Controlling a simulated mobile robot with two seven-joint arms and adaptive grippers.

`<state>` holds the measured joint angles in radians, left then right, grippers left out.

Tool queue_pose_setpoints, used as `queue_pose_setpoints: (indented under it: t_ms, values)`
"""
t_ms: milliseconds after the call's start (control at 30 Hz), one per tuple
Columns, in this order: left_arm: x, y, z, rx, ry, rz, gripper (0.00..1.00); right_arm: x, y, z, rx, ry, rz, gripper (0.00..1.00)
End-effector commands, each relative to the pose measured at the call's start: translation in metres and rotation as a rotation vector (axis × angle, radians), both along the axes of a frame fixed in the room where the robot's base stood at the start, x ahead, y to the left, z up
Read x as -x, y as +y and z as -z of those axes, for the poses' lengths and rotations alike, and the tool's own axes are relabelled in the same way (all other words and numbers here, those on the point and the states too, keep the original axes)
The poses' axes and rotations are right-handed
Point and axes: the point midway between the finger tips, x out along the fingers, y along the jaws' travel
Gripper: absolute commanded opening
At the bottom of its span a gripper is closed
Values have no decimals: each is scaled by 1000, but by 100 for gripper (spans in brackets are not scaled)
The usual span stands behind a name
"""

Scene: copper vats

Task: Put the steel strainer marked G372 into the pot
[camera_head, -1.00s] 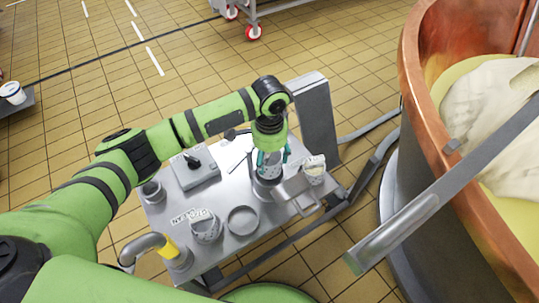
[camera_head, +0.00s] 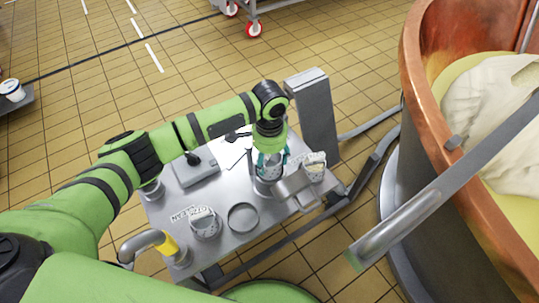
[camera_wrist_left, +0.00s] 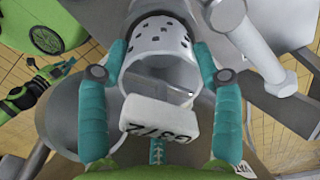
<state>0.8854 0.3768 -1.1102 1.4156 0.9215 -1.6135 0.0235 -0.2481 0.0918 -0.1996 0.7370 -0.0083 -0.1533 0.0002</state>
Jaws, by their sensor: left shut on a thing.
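My left gripper (camera_head: 270,158) is shut on a steel strainer (camera_wrist_left: 160,45), a pale perforated cup with a white tag reading G372 upside down in the left wrist view. Its teal fingers lie on both sides of the strainer. In the head view the strainer (camera_head: 268,171) is upright above the metal table. A grey cylindrical vessel (camera_head: 267,190), probably the pot, shows just below it. I cannot tell whether the strainer's lower end is inside; fingers and strainer hide the opening. Part of my right gripper (camera_wrist_left: 62,69) seems to show small at the left wrist view's left edge.
The table (camera_head: 225,245) also holds another tagged strainer (camera_head: 205,224), a round ring or dish (camera_head: 243,218), a tagged cup (camera_head: 315,165), a grey box (camera_head: 195,168) and a tap (camera_head: 145,243). A grey column (camera_head: 313,113) stands behind. A copper vat (camera_head: 420,85) is at right.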

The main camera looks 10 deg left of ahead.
Motion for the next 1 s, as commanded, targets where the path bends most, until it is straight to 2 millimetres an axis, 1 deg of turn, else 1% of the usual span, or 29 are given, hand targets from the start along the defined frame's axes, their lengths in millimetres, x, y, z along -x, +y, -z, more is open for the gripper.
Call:
queue_pose_setpoints:
  t_ms: [1000]
  values:
    - [0, 0, 31, 0, 0, 0, 26, 0, 0, 10, 0, 0, 0, 0]
